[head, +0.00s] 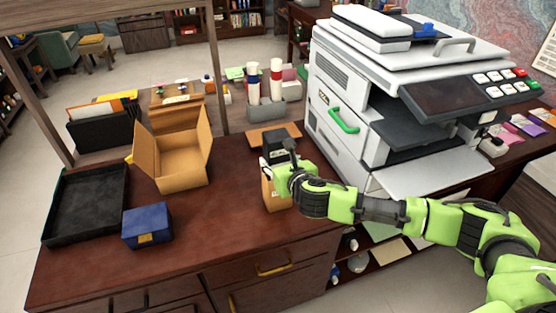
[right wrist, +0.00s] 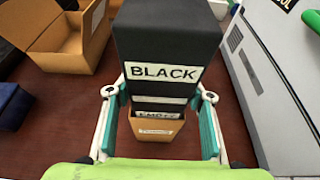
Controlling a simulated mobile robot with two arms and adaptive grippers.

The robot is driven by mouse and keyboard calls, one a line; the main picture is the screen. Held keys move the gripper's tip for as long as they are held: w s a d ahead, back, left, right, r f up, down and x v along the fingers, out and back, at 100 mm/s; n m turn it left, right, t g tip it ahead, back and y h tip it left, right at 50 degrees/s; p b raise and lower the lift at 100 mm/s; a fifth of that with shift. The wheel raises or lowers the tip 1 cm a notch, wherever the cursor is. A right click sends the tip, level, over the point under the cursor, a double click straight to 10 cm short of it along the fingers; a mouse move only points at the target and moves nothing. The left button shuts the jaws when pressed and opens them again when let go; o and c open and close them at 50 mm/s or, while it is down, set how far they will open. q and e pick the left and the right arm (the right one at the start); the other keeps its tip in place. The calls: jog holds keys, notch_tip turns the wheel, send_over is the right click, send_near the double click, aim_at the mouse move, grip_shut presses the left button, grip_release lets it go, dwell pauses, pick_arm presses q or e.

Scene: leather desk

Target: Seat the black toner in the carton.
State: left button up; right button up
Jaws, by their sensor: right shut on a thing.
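The black toner (right wrist: 165,72) is a dark block with a white BLACK label. My right gripper (head: 280,172) is shut on it, with one finger on each side in the right wrist view (right wrist: 159,98). In the head view the toner (head: 278,142) is upright above the desk, partly behind the gripper. A narrow brown carton (right wrist: 157,129) shows right below the toner; it also shows in the head view (head: 275,195). An EMPTY label shows between them. I cannot tell how deep the toner sits in it. My left gripper is not in view.
A larger open cardboard box (head: 182,165) stands on the desk (head: 225,225) to the left. A black tray (head: 85,205) and a blue box (head: 147,225) are at the far left. A white printer (head: 345,120) stands close on the right. The front middle of the desk is clear.

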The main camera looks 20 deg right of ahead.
jog(key=shift+f+b, duration=0.7)
jog(key=shift+f, duration=0.6)
jog(key=o, duration=1.6)
jog(key=shift+s, duration=0.1)
jog(key=shift+f, duration=0.15)
jog(key=shift+s, duration=0.1)
jog(key=v, duration=1.2)
jog(key=shift+r, duration=0.25)
